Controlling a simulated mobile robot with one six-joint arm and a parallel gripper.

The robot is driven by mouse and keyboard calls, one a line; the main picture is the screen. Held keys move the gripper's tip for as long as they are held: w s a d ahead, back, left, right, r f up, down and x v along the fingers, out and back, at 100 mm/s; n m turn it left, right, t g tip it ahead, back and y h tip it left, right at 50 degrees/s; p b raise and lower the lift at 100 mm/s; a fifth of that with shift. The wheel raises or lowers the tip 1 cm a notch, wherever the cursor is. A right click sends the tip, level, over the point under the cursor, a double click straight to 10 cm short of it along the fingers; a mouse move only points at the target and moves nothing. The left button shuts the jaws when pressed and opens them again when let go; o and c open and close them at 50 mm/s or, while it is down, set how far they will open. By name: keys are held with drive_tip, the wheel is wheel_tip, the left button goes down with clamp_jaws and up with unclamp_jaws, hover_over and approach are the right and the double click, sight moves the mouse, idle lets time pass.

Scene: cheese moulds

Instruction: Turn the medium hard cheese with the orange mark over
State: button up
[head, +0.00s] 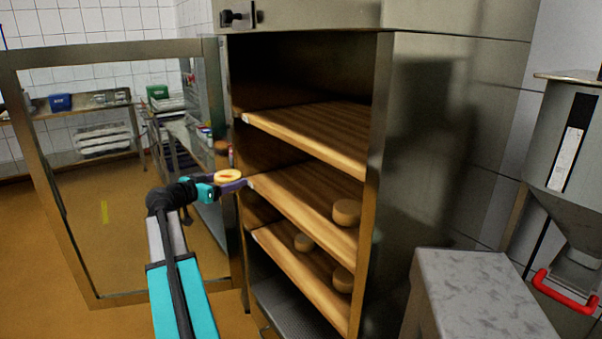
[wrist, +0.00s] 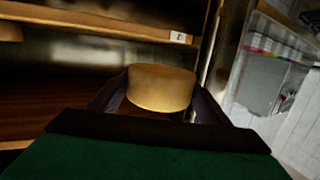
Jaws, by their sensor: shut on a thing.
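The marked face does not show there. The fingers are shut on its sides, and the cheese looks clear of the shelves.
The cabinet's wooden shelves include an empty upper one (head: 318,128) and a middle one (head: 290,193) bearing a cheese (head: 346,212). The framed door (head: 60,210) stands open at left. A grey block (head: 470,285) stands at right.

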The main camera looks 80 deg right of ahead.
drive_tip(key=s+d+b, duration=0.3)
drive_tip(key=s+b, duration=0.1)
drive_tip(key=s+d+m+g+y+b, duration=0.1)
drive_tip(key=s+d+b, duration=0.1)
drive_tip(key=s+b, duration=0.2)
drive_tip(key=s+d+m+g+b, duration=0.1)
drive_tip(key=s+d+b, duration=0.2)
drive_tip(key=s+b, duration=0.1)
drive_tip(key=shift+s+d+r, duration=0.1)
drive_tip(key=shift+d+r, duration=0.2)
drive_tip(key=shift+r, duration=0.05)
drive_tip(key=s+d+r+m+g+y+b, duration=0.1)
drive_tip(key=s+d+r+b, duration=0.1)
drive_tip(key=s+b, duration=0.6)
drive_tip(key=s+d, duration=0.1)
drive_tip(key=s, duration=0.1)
drive_tip(key=shift+s+r+g, duration=0.3)
drive_tip(key=shift+r+g, duration=0.1)
drive_tip(key=shift+r+n+p, duration=0.25)
drive_tip(key=shift+n+p, duration=0.15)
drive_tip(key=shift+p, duration=0.55)
